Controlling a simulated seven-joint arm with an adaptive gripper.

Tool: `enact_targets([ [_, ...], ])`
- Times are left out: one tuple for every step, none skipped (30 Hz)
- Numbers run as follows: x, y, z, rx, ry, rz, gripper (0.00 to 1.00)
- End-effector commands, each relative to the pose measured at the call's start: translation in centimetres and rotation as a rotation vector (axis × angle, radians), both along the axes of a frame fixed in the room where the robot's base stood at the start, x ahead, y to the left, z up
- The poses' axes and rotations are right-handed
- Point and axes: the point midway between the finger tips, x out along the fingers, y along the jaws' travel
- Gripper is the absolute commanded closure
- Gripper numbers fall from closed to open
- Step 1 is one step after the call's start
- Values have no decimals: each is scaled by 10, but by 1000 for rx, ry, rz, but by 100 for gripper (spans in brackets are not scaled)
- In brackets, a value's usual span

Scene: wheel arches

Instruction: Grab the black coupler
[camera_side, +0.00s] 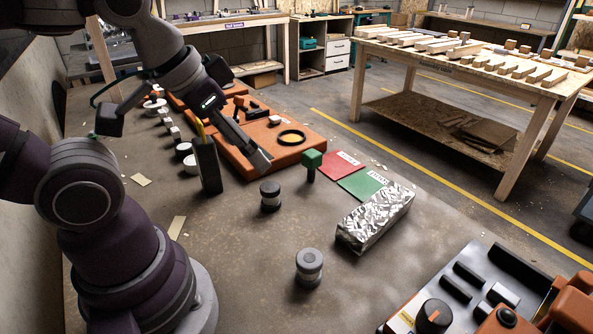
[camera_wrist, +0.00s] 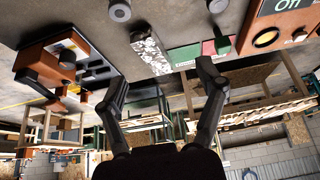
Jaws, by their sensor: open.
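A black coupler (camera_side: 270,195), a short cylinder with a dark top and a pale band, stands upright on the bench in the middle of the side view. A round grey part at the top edge of the wrist view (camera_wrist: 218,5) appears to be the same one, cut off by the frame. My gripper (camera_side: 258,156) is raised above the bench, up and left of the coupler in the side view, apart from it. In the wrist view my gripper (camera_wrist: 160,72) shows its two dark fingers spread wide with nothing between them.
A similar grey cylinder (camera_side: 309,267) stands nearer the camera. A dark upright box (camera_side: 207,166) stands left. An orange panel (camera_side: 285,155) is behind.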

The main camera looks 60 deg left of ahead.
Motion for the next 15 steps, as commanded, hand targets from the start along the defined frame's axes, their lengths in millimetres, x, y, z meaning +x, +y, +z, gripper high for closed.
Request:
enact_targets([
  [0, 0, 0, 0, 0, 0, 25],
  [0, 0, 0, 0, 0, 0, 25],
  [0, 0, 0, 0, 0, 0, 25],
  [0, 0, 0, 0, 0, 0, 25],
  [0, 0, 0, 0, 0, 0, 25],
  [0, 0, 0, 0, 0, 0, 25],
  [0, 0, 0, 0, 0, 0, 25],
  [0, 0, 0, -1, 1, 4, 25],
  [2, 1, 0, -8, 9, 23, 25],
  [5, 3, 0, -17, 21, 51, 25],
  [8, 5, 0, -32, 38, 93, 25],
  [15, 10, -1, -59, 69, 174, 25],
  [22, 15, -3, -83, 97, 248, 25],
  [29, 21, -5, -110, 125, 334, 25],
  [40, 30, -11, -146, 164, 457, 25],
])
